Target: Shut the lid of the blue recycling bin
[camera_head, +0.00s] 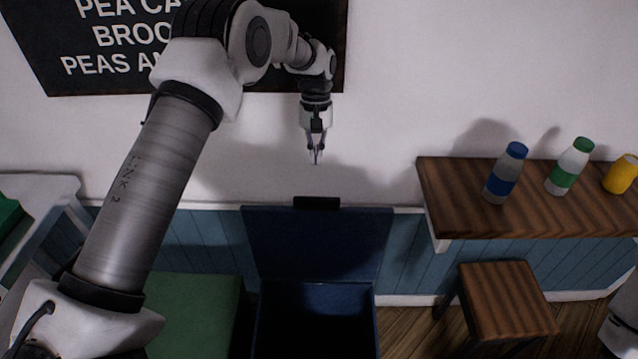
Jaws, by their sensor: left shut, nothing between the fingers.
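The blue recycling bin (316,287) stands at the bottom middle of the head view, its inside dark and no contents visible. Its blue lid (318,243) is open, raised up at the back near the wall. A black handle (316,203) sits on the lid's upper edge. My left gripper (316,158) is shut and empty, pointing down above the handle in the picture and apart from it. My right gripper is not in view; a pale part at the lower right edge looks like my other arm.
A wooden shelf (470,215) at the right holds a blue-capped bottle (505,173), a green-capped bottle (569,167) and a yellow container (621,174). A wooden stool (505,300) stands below it. A green-topped block (195,315) is left of the bin. A dark sign (70,50) hangs on the wall.

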